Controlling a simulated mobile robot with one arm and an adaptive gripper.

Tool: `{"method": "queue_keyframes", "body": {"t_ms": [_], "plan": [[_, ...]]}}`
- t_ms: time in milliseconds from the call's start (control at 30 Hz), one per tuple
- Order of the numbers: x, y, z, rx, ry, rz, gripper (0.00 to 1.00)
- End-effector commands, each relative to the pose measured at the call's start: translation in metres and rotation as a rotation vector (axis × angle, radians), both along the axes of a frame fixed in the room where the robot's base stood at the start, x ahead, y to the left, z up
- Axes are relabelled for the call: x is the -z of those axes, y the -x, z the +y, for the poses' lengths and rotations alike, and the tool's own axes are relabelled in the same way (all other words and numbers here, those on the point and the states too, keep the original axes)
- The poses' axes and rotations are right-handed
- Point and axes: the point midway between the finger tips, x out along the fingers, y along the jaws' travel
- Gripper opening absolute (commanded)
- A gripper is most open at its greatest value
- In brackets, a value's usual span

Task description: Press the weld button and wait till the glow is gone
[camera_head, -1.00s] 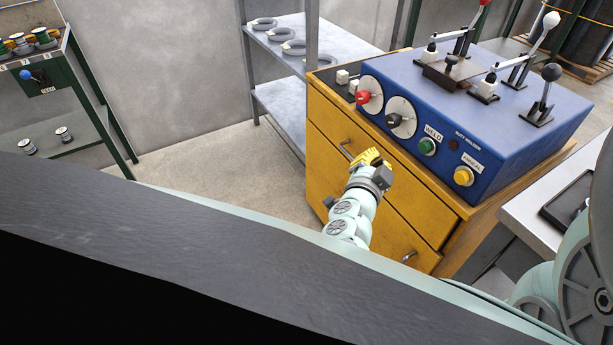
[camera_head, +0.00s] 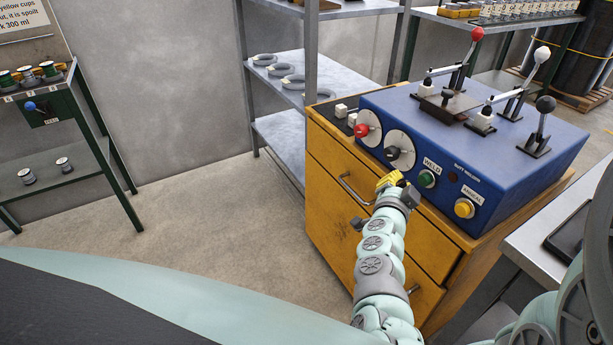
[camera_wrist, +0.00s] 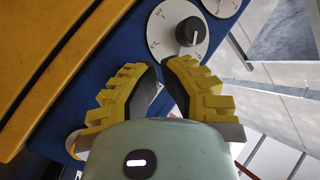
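The blue butt welder (camera_head: 480,130) stands on a yellow wooden cabinet (camera_head: 345,160). Its green weld button (camera_head: 427,179) is on the front panel beside the WELD label. A small round dark-red lamp (camera_head: 453,177) sits right of it; no glow shows. The yellow anneal button (camera_head: 464,208) is further right. My gripper (camera_head: 388,181) is in front of the panel, just left of the weld button; contact cannot be judged. In the wrist view its yellow fingers (camera_wrist: 161,68) have a narrow gap with nothing between them. The weld button is not visible there.
A black-knobbed dial (camera_head: 399,150) and a red-knobbed dial (camera_head: 368,128) are left of the weld button. Levers (camera_head: 541,125) stand on the welder's top. A grey table (camera_head: 540,240) is close on the right. Open floor (camera_head: 200,220) lies left of the cabinet.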

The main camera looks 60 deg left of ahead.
Motion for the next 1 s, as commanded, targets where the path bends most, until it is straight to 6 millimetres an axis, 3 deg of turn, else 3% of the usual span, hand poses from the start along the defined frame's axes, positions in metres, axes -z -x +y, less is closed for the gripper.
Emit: {"method": "queue_keyframes", "body": {"t_ms": [300, 567, 600, 667, 1000], "plan": [[0.000, -0.019, -0.002, 0.002, 0.001, -0.002, 0.00], [0.000, -0.020, -0.002, 0.001, 0.001, 0.000, 0.00], [0.000, -0.020, -0.002, 0.001, 0.001, 0.000, 0.07], [0.000, -0.019, -0.002, 0.001, 0.001, 0.000, 0.00], [0.000, -0.019, -0.002, 0.001, 0.001, 0.000, 0.00]]}}
